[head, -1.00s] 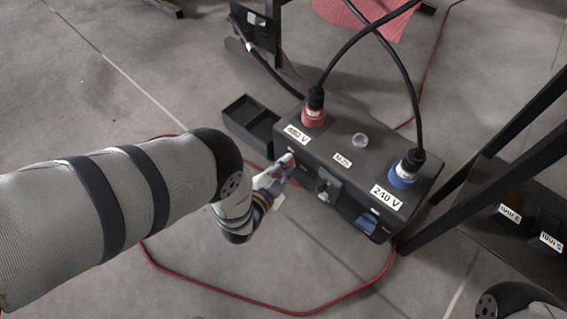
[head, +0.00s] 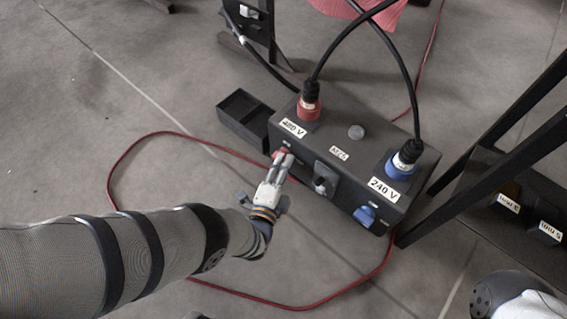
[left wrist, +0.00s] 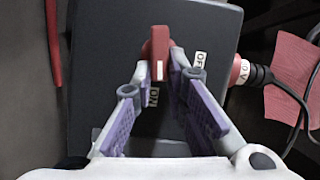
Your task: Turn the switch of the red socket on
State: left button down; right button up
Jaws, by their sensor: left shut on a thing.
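The dark power box (head: 368,155) stands on the floor with a red socket (head: 308,106) and plug at its 480 V end. The red switch (head: 280,153) is on its side face below that socket. My left gripper (head: 284,162) is shut on this switch. In the left wrist view the red handle (left wrist: 158,48) stands upright between the fingertips (left wrist: 160,72), with a white mark on its lower end. An OFF label (left wrist: 200,60) is to its right and an ON label (left wrist: 153,97) below it. My right gripper is out of view.
A blue socket (head: 400,165), a blue switch (head: 365,215) and a dark middle switch (head: 325,178) are on the same box. An open black tray (head: 246,118) adjoins it. A red cable (head: 120,160) loops on the floor. A black frame stands at right.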

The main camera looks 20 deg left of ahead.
pick_arm(q)
jog(key=shift+m, duration=0.3)
dwell(0.4)
jog(key=c, duration=1.6)
grip_release()
jog(key=s, duration=1.2)
jog(key=shift+d+r, duration=0.2)
jog(key=shift+r, duration=0.05)
